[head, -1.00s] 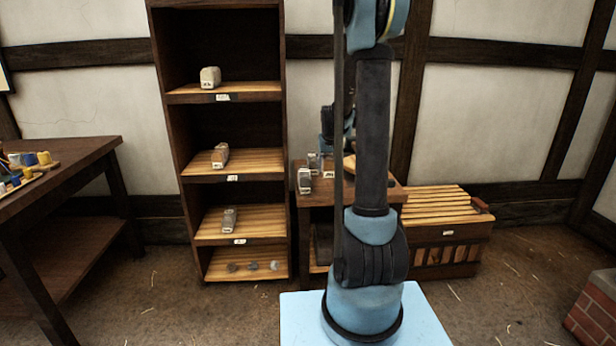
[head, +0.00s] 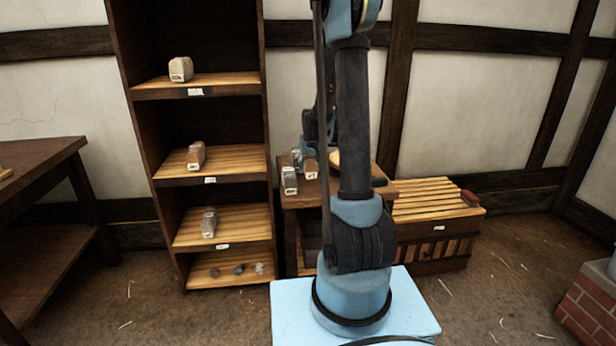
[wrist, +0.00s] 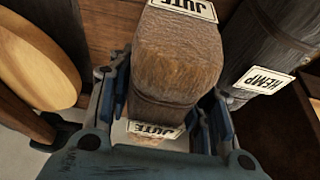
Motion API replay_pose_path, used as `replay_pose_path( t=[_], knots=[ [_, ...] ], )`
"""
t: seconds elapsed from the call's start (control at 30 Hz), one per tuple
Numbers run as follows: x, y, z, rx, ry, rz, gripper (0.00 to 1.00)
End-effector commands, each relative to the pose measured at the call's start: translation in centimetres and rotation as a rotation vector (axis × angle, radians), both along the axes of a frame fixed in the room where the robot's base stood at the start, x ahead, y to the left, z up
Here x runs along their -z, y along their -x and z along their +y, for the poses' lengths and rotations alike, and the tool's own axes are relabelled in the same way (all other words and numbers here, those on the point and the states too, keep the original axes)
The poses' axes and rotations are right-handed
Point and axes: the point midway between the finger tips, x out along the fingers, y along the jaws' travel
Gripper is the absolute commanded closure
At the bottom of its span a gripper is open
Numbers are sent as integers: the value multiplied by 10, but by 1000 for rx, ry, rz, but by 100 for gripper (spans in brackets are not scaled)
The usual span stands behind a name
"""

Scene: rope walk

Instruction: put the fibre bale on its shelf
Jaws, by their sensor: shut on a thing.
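In the wrist view my gripper (wrist: 165,100) is shut on a brown fibre bale (wrist: 178,60) labelled JUTE, with one finger on each side of it. A second JUTE label shows low between the fingers. A dark grey bale (wrist: 262,48) labelled HEMP stands close to the right of the held bale. In the head view the tall shelf unit (head: 262,115) stands left of my arm. Its boards carry a pale bale (head: 180,69) on top, a brown bale (head: 196,156) in the middle and a grey one (head: 209,223) below. The gripper's fingers are mostly hidden there.
A dark bench (head: 45,160) is at the left. Brickwork (head: 588,305) is at the lower right.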

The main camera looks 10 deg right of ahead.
Motion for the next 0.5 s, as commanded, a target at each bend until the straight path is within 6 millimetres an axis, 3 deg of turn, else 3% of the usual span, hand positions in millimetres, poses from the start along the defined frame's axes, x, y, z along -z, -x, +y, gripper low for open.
replay_pose_path(
  t=[0.5],
  knots=[
    [44, 0, 1, -1, 0, 0, 86]
  ],
)
